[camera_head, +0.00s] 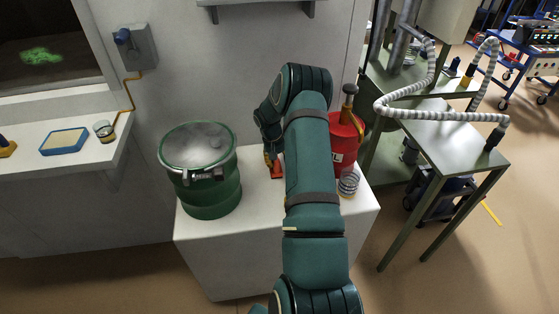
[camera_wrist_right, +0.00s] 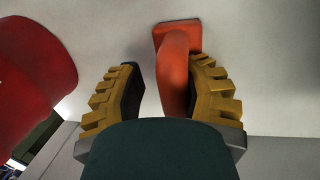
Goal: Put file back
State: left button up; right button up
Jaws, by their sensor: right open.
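An orange-red piece (camera_head: 277,171) with a flat square end and a rounded shaft rests at the white bench top, beside my right gripper (camera_head: 271,155). In the right wrist view this orange piece (camera_wrist_right: 174,65) lies between the yellow ribbed fingers of the right gripper (camera_wrist_right: 165,97). It is close to the right-hand finger, with a clear gap to the left-hand one. The gripper is open. My green arm and wrist hide part of the piece. I cannot tell whether it is the file or its holder. No other file is recognisable. My left gripper is out of view.
A green drum (camera_head: 208,190) with a clamped lid stands left on the white bench (camera_head: 230,252). A red can (camera_head: 345,140) and a coiled wire item (camera_head: 349,183) stand right of my arm. A steel table (camera_head: 455,150) with a ribbed hose (camera_head: 430,112) is further right.

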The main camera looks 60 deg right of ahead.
jog(key=r, duration=0.4)
jog(key=w+r+p, duration=0.1)
jog(key=r, duration=0.3)
jog(key=w+a+r+p, duration=0.1)
jog(key=r, duration=0.3)
dwell(0.3)
